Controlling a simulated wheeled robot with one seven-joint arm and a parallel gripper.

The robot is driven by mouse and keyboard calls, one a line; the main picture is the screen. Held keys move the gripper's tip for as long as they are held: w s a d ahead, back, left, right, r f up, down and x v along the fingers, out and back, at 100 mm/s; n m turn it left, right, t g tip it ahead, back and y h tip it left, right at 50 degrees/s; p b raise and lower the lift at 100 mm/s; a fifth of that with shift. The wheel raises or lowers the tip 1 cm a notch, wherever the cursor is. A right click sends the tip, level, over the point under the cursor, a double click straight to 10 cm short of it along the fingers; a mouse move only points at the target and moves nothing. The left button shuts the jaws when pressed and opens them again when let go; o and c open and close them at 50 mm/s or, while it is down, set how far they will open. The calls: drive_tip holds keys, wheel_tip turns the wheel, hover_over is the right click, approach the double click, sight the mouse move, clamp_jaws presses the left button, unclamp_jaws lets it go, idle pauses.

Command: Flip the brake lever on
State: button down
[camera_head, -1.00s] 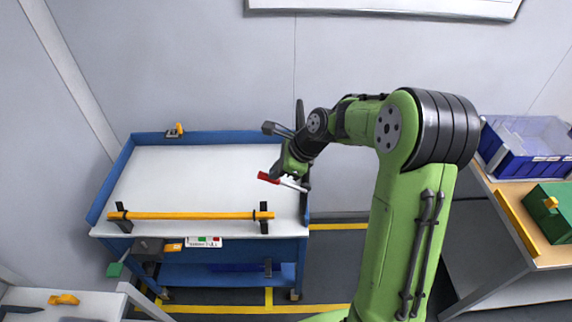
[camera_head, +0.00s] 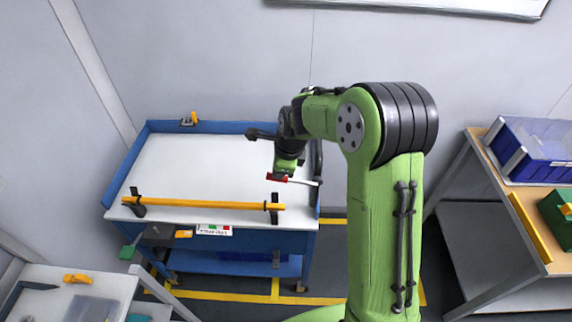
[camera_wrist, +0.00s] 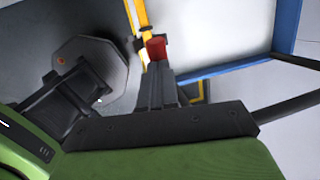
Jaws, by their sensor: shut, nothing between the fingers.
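A lever with a red grip (camera_head: 277,177) and a thin silver rod sits at the right side of the blue cart (camera_head: 300,242). I take it for the brake lever. The rod points left, with the grip over the cart's white top. My gripper (camera_head: 283,174) points down at the red grip, its dark fingers shut and empty. In the wrist view the red grip (camera_wrist: 157,48) shows just past the fingertips (camera_wrist: 156,72). Whether they touch it I cannot tell. The lever's pivot is partly hidden behind my arm.
A yellow bar (camera_head: 205,203) runs along the cart's front edge on black brackets. A workbench with a blue bin (camera_head: 540,152) and green box (camera_head: 557,210) stands at right. Another table (camera_head: 45,300) is at front left.

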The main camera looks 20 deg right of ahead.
drive_tip(key=f+h+b, duration=0.1)
drive_tip(key=f+h, duration=0.1)
drive_tip(key=a+f+g+h+b, duration=0.1)
drive_tip(key=f+h, duration=0.1)
drive_tip(key=f, duration=0.1)
drive_tip(key=f+h+b, duration=0.1)
drive_tip(key=f+h, duration=0.1)
drive_tip(key=f, duration=0.1)
drive_tip(key=shift+w+a+n+g+b, duration=0.3)
drive_tip(key=shift+a+g+b, duration=0.05)
drive_tip(key=shift+g, duration=0.05)
drive_tip(key=shift+s, duration=0.1)
drive_tip(key=shift+s+f, duration=0.15)
drive_tip(key=shift+f, duration=0.1)
